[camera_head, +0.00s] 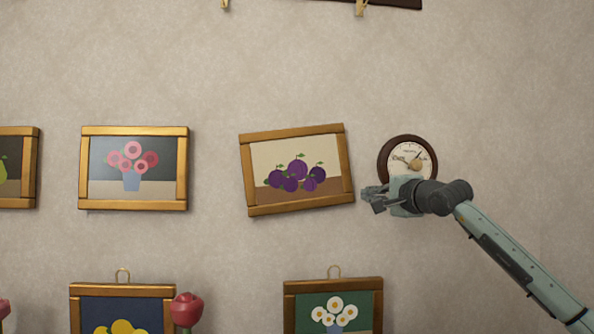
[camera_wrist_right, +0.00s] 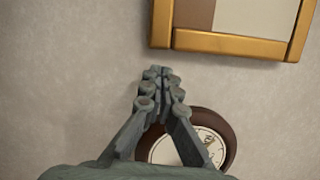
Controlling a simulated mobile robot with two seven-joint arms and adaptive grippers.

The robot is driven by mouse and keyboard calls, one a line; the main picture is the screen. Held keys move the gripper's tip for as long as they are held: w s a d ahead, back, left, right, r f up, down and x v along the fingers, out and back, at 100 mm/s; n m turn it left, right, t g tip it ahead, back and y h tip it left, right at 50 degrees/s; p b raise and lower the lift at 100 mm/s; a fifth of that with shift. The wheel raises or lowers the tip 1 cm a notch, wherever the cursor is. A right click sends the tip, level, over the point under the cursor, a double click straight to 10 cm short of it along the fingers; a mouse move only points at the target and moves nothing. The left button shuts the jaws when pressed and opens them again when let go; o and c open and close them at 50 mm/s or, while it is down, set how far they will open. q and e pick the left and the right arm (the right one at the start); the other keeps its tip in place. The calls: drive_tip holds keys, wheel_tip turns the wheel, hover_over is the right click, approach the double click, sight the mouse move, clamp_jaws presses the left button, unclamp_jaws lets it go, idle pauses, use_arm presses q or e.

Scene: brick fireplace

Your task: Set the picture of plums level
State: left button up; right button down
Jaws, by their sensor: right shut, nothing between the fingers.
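The picture of plums (camera_head: 297,171) hangs on the wall in a gold-brown wooden frame, in the middle of the head view. It is tilted, with its right side higher than its left. My right gripper (camera_head: 368,198) is shut and empty, just right of the frame's lower right corner. In the right wrist view, the shut fingertips (camera_wrist_right: 156,73) point toward that corner of the frame (camera_wrist_right: 230,42), with a small gap of wall showing between them. My left gripper is in neither view.
A round brown-rimmed dial (camera_head: 407,143) hangs right of the plums, partly behind my right gripper. A flower picture (camera_head: 134,130) hangs to the left and looks about level. A daisy picture (camera_head: 333,286) and a yellow-motif picture (camera_head: 122,291) are below. Bare wall lies above the plums.

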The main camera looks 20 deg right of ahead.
drive_tip(key=shift+w+a, duration=0.2)
drive_tip(key=shift+a, duration=0.7)
drive_tip(key=shift+w+a, duration=0.2)
drive_tip(key=shift+a, duration=0.65)
idle(1.2)
drive_tip(key=shift+d, duration=0.1)
drive_tip(key=b, duration=0.5)
approach(353, 194)
idle(0.8)
drive_tip(key=shift+f, duration=0.1)
idle(0.3)
